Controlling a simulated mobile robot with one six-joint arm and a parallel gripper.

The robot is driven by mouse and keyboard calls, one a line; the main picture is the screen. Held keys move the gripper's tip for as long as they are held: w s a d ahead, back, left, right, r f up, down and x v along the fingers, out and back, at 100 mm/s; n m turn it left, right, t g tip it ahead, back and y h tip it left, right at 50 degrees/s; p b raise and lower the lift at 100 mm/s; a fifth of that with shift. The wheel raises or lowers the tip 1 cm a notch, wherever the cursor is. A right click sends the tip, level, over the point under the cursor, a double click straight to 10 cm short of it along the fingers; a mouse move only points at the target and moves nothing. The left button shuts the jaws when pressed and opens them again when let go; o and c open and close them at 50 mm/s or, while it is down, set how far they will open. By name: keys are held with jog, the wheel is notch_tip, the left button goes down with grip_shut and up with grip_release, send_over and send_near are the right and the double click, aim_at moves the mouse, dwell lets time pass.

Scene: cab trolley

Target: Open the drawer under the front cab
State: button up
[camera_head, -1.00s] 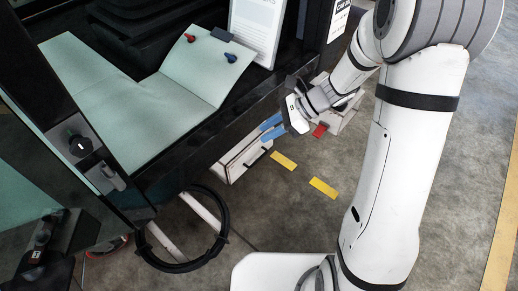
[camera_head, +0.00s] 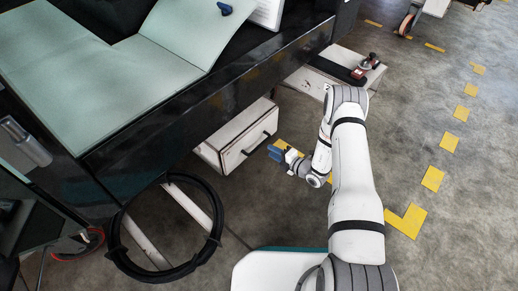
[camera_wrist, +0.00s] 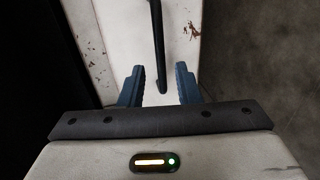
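The drawer (camera_head: 236,139) is a worn white box under the dark cab (camera_head: 150,125), with a black bar handle (camera_head: 257,143) on its front face. In the wrist view the handle (camera_wrist: 158,45) runs down the white drawer front (camera_wrist: 125,30) and ends between my two blue fingers. My gripper (camera_head: 277,153) is open, just right of the handle in the head view. In the wrist view the fingertips (camera_wrist: 160,72) stand apart on either side of the handle, with visible gaps. I cannot tell how far the fingers are from the drawer front.
A black wheel-like ring (camera_head: 166,232) stands left of the drawer. A white box with a red-topped clamp (camera_head: 366,67) lies beyond my arm. Yellow floor marks (camera_head: 433,179) run along the right, where the concrete floor is mostly clear.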

aim_at(260, 145)
jog(key=b+x, duration=0.3)
jog(key=x, duration=0.4)
jog(key=shift+w+a, duration=0.1)
jog(key=shift+a, duration=0.2)
jog(key=shift+c, duration=0.3)
grip_shut()
